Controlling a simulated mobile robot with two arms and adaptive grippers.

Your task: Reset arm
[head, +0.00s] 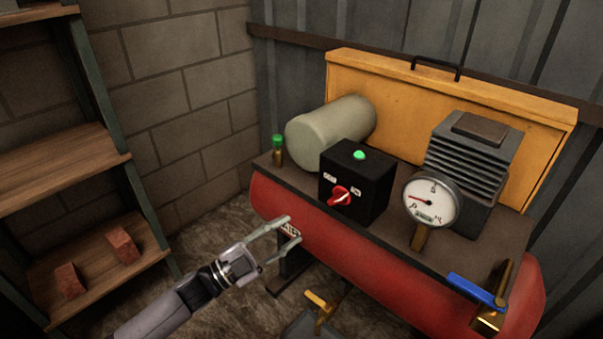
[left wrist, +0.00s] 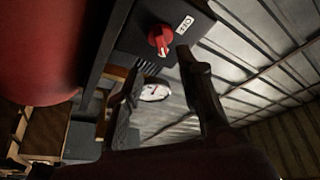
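My left gripper (head: 287,231) is in front of the red tank of the compressor, below the black switch box. Its fingers are apart with nothing between them. In the left wrist view the two fingers (left wrist: 160,75) also show spread, with the red knob beyond them. The black switch box (head: 373,190) stands on the compressor's top plate, with a red rotary knob (head: 340,197) and a lit green lamp (head: 359,155). The knob also shows in the left wrist view (left wrist: 159,40). My right gripper is not in view.
The red tank (head: 375,271) carries a round gauge (head: 431,203), a blue-handled valve (head: 476,290) and a green-capped fitting (head: 278,150). A yellow panel (head: 400,105) stands behind. A wooden shelf (head: 55,165) with two bricks is at left. Floor between shelf and tank is open.

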